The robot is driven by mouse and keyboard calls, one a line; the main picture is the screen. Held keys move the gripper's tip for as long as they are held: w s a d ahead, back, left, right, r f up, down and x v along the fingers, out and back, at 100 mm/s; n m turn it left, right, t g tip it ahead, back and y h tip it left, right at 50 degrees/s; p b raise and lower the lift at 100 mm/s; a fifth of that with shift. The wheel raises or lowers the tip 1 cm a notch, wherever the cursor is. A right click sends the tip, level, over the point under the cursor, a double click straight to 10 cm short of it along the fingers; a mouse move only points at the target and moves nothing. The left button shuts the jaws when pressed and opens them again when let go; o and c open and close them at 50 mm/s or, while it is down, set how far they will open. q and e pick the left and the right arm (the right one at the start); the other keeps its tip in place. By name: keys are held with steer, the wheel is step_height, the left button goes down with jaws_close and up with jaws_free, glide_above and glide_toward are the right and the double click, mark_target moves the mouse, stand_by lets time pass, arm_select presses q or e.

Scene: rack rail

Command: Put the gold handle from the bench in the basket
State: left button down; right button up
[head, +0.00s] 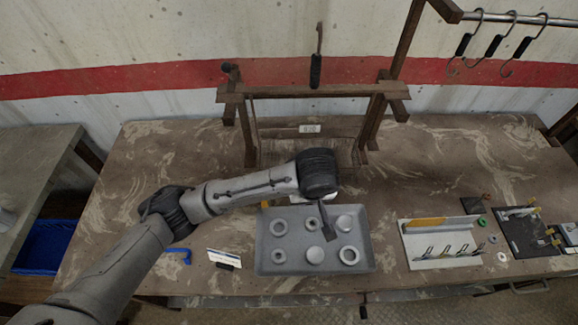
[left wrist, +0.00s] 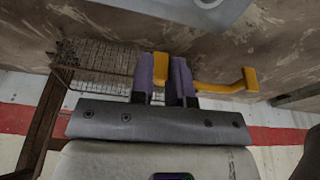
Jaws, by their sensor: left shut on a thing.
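The gold handle (left wrist: 222,87) is in the left wrist view, caught between the two purple-grey fingers of my left gripper (left wrist: 168,68). Its bar sticks out to the right and ends in a bent foot; its other end shows between the fingers. The wire basket (left wrist: 100,60) is just left of the fingers in that view, apart from the handle as far as I can tell. In the head view my left wrist is above the back edge of the tray and hides most of the gripper and handle. My right gripper is in neither view.
A grey tray (head: 268,262) with several round pieces lies on the bench (head: 190,165). A wooden frame (head: 290,93) stands behind it. To the right are a white rack (head: 440,262) with a yellow bar and a black board (head: 528,238). The bench's left part is mostly clear.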

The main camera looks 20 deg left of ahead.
arm_select(q)
steer(key=w+a+m+b, duration=0.1)
steer(key=w+a, duration=0.2)
steer(key=w, duration=0.5)
steer(key=w+a+b, duration=0.1)
steer(key=w+a, duration=0.3)
steer(key=w, duration=0.5)
steer(key=f, duration=0.2)
steer(key=f+b, duration=0.1)
steer(key=f, duration=0.3)
steer(key=shift+s+f, duration=0.25)
steer(key=shift+f, duration=0.1)
steer(key=shift+f+t, duration=0.1)
steer(key=shift+t, duration=0.2)
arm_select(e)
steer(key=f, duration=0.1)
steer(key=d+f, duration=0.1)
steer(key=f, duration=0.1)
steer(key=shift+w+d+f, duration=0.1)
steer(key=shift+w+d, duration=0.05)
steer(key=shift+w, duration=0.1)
arm_select(q)
steer(key=shift+f, duration=0.1)
steer(key=shift+f, duration=0.55)
steer(key=c, duration=1.1)
jaws_free()
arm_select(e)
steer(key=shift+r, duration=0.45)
